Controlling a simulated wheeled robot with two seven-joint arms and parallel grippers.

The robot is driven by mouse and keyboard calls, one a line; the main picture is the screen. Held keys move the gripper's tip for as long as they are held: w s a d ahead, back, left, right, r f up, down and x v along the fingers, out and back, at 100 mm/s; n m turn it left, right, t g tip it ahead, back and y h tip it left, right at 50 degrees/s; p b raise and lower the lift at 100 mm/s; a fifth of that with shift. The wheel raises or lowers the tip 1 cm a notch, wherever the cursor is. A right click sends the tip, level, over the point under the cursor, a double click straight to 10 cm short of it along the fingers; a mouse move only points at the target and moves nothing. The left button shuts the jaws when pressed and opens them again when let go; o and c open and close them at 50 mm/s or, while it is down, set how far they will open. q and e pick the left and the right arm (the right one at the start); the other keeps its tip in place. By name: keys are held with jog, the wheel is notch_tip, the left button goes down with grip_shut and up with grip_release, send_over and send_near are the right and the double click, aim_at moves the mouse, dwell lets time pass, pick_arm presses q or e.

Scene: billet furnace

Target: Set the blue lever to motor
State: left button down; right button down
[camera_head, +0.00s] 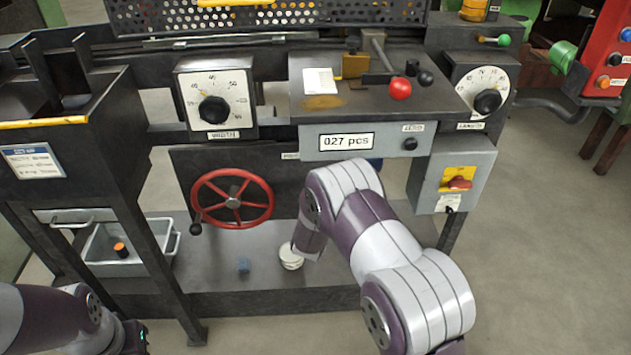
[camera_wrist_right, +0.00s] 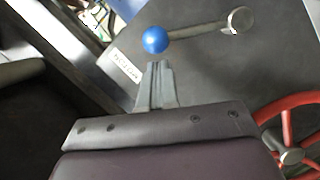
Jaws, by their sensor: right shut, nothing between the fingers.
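The blue lever has a blue ball knob (camera_wrist_right: 155,40) on a grey metal rod (camera_wrist_right: 195,31). The rod runs right to a round pivot (camera_wrist_right: 240,19) on a dark panel. My right gripper (camera_wrist_right: 157,66) is shut and empty, with its fingertips just below the blue knob in the wrist view; I cannot tell whether they touch. A white label (camera_wrist_right: 124,66) lies left of the fingers, its text unreadable. In the head view my right arm hides the gripper and most of the lever; only a small blue patch shows beside it.
A red handwheel (camera_head: 232,199) is left of my right arm and shows at the wrist view's right edge (camera_wrist_right: 290,125). Above are a counter box (camera_head: 345,141) and a red-knobbed lever (camera_head: 400,88). A switch box (camera_head: 455,178) stands right.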

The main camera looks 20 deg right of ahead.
pick_arm(q)
jog(key=shift+r, duration=0.35)
pick_arm(e)
jog(key=shift+s+d+f, duration=0.15)
jog(key=shift+s+d, duration=0.1)
jog(key=shift+d, duration=0.4)
